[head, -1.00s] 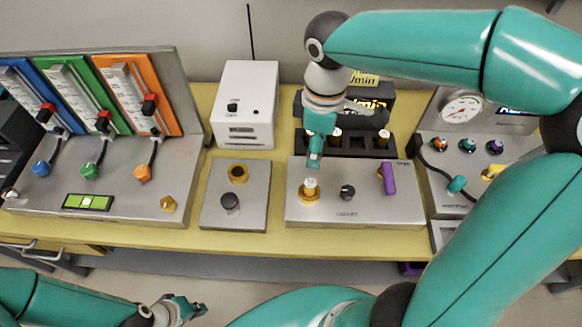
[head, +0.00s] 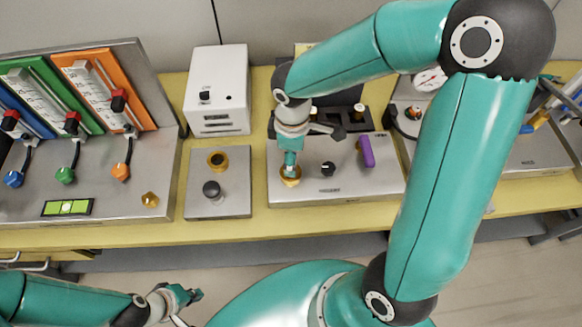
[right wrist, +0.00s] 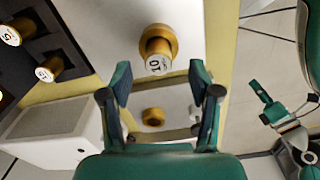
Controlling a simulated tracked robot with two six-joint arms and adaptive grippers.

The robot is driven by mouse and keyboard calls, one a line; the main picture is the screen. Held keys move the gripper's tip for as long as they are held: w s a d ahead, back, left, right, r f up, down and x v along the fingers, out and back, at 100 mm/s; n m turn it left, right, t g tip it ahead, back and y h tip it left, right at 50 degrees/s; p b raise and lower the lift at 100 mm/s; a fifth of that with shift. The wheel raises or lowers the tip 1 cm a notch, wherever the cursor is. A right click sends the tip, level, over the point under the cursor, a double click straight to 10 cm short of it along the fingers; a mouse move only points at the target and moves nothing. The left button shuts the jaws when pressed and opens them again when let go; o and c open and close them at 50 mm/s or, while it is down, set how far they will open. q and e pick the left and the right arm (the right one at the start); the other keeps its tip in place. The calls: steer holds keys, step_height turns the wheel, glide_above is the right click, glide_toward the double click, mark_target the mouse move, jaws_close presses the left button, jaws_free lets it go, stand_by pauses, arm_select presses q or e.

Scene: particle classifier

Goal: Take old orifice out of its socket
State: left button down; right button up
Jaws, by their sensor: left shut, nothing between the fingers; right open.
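The old orifice (right wrist: 157,64) is a gold cylinder with a white top marked 10. It sits in a gold socket ring (right wrist: 164,36) on the grey metal panel (head: 335,192). In the head view the gold socket (head: 291,180) shows just below my right gripper (head: 290,165), which mostly hides the orifice. In the right wrist view my right gripper (right wrist: 158,82) is open, and the orifice appears between and just beyond its fingertips, with no visible contact. My left gripper (head: 183,297) is shut and empty, low in front of the bench; it also shows in the right wrist view (right wrist: 272,107).
A black knob (head: 327,169) and a purple handle (head: 366,151) stand right of the socket. A dark rack (right wrist: 42,38) with other orifices lies behind. A smaller plate (head: 218,183) with a gold ring and knob, and a white box (head: 217,92), are to the left.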

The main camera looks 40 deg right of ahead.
steer(key=shift+w+f, duration=0.15)
steer(key=shift+f, duration=0.85)
steer(key=shift+w+f, duration=0.1)
steer(key=shift+f, duration=0.85)
jaws_close()
